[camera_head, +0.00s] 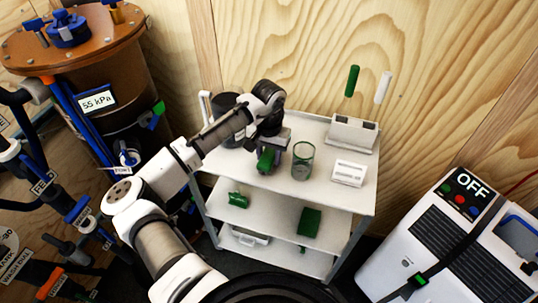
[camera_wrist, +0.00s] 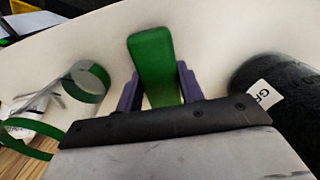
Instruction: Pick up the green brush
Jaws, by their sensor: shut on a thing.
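My gripper (camera_head: 268,158) is over the top shelf of the white cart, left of the glass. In the wrist view, its two purple fingers (camera_wrist: 157,84) are shut on a green thing, which I take to be the green brush (camera_wrist: 151,55). Its rounded green end stands out beyond the fingers; any bristles are hidden. In the head view the green brush (camera_head: 265,160) shows below the dark gripper. I cannot tell whether it still touches the shelf.
The cart (camera_head: 325,195) bears a green-rimmed glass (camera_head: 302,161), a white block (camera_head: 349,173) and a holder (camera_head: 352,133) with upright green and white handles. A black container (camera_head: 228,118) stands behind my arm. Lower shelves hold green items. A white OFF unit (camera_head: 455,245) stands right.

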